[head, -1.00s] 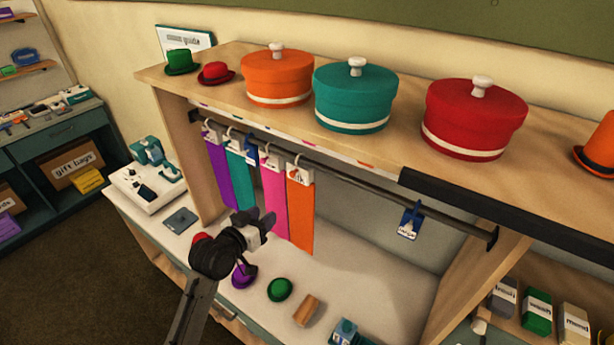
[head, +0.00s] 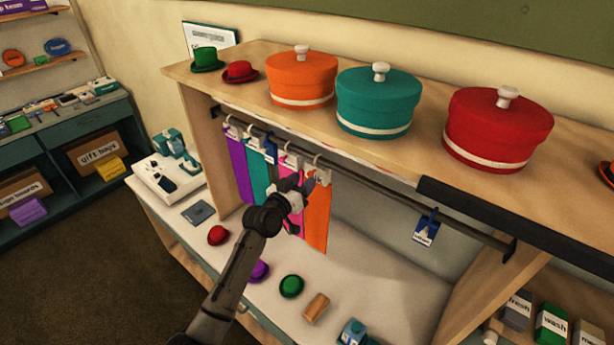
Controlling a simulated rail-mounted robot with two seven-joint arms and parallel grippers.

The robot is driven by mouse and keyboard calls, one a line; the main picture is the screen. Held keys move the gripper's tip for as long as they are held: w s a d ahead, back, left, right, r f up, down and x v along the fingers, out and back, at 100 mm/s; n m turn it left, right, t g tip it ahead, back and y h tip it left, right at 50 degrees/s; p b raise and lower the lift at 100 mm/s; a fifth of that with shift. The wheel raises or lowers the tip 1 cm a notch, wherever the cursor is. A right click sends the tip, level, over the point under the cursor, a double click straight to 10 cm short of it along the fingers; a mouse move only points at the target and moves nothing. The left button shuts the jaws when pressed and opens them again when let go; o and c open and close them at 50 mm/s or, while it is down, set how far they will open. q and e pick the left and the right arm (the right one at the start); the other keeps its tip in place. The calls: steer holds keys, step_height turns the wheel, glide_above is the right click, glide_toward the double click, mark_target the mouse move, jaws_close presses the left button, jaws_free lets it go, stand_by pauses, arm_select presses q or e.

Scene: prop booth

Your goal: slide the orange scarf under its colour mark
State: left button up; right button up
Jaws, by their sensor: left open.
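The orange scarf (head: 318,216) hangs from a white clip hanger on the dark rail (head: 380,190), rightmost of a group with a pink scarf (head: 281,180), a teal scarf (head: 257,175) and a purple scarf (head: 238,168). My left gripper (head: 303,188) is open in front of the pink and orange scarves and hides part of both. I cannot tell whether it touches the orange scarf. Coloured marks run along the shelf's front edge above the rail; which one is orange is too small to tell here. My right gripper is out of view.
A blue tag (head: 426,228) hangs on the rail to the right, with bare rail between it and the scarves. Orange (head: 302,80), teal (head: 378,103) and red (head: 497,130) round boxes stand on the shelf above. Small hats and a wooden block (head: 316,307) lie on the counter below.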

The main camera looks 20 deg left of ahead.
arm_select(q)
steer(key=shift+x, duration=1.35)
jaws_close()
